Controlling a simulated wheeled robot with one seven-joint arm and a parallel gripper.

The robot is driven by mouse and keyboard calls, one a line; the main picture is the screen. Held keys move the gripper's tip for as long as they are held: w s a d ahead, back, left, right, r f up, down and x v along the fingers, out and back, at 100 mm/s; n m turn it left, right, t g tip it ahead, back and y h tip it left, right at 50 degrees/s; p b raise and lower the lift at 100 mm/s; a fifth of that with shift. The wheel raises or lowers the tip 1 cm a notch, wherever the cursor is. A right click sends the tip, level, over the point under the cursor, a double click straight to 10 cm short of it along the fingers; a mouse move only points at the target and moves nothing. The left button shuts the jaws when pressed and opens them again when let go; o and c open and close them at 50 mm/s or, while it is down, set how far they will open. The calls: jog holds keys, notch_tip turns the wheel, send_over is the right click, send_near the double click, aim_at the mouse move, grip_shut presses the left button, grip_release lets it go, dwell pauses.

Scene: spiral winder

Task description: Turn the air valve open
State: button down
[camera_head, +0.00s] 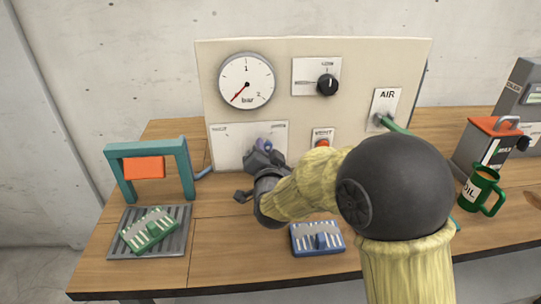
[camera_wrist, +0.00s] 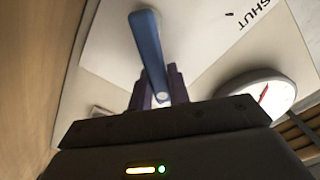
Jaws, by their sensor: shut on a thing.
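A white plate marked AIR (camera_head: 387,97) is on the right of the upright panel, with a green lever (camera_head: 394,126) sticking out below the word. My gripper (camera_head: 263,153) is at another white plate (camera_head: 226,133), low on the left of the panel. In the wrist view, my gripper (camera_wrist: 160,88) is shut on a blue lever (camera_wrist: 148,42). The word SHUT is printed on the plate beside that lever. The lever's lower end is between the fingers. In the head view, my wrist and fingers hide most of this lever.
A dial gauge (camera_head: 246,81) and a black knob (camera_head: 327,85) are above. A red button (camera_head: 322,138) is right of my gripper. A teal frame (camera_head: 117,176), a grey tray (camera_head: 177,246), a blue block (camera_head: 318,240) and a green mug (camera_head: 483,188) stand on the wooden table.

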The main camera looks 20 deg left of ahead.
jog(key=shift+d+f, duration=0.1)
jog(key=shift+f, duration=0.1)
dwell(0.3)
jog(key=c, duration=1.3)
grip_release()
jog(key=b+v, duration=0.1)
jog(key=v, duration=1.6)
jog(key=shift+s, duration=0.3)
jog(key=shift+w, duration=0.1)
